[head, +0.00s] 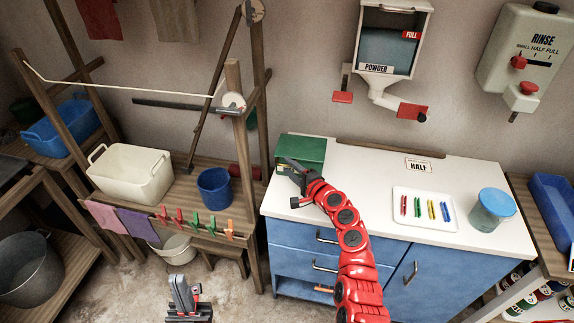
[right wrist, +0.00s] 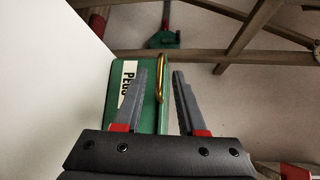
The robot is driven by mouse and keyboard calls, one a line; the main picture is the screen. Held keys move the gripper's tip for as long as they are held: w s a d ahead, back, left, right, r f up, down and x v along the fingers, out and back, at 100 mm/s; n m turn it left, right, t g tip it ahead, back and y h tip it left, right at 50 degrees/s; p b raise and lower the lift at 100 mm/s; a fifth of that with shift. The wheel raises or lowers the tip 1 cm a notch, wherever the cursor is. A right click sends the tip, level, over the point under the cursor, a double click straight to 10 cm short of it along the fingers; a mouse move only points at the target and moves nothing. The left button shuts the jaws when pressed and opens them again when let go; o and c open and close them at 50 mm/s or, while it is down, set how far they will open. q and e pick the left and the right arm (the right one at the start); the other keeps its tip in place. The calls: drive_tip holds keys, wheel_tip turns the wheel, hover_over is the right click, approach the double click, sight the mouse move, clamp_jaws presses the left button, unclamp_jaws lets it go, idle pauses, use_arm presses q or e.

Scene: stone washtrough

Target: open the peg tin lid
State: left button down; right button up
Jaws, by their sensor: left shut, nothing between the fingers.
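The green peg tin (head: 305,148) stands at the back left corner of the white countertop, and its lid looks closed. In the right wrist view the tin (right wrist: 150,105) shows a partly hidden white label and a brass loop (right wrist: 160,70) on its edge. My right gripper (head: 287,172) is at the tin's front left side. In the wrist view my right gripper (right wrist: 161,76) is open, with the brass loop appearing between its fingertips; I cannot tell whether they touch it. My left gripper (head: 182,280) is shut and empty, low over the floor, far from the tin.
A white tray (head: 425,222) with several coloured pegs and a blue-lidded jar (head: 492,210) stand on the counter. The wooden rack (head: 233,85) rises close left of the tin. A blue bucket (head: 214,188) and cream tub (head: 130,172) stand on its shelf.

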drive_tip(key=shift+x, duration=0.95)
drive_tip(key=shift+c, duration=0.3)
clamp_jaws()
idle(0.6)
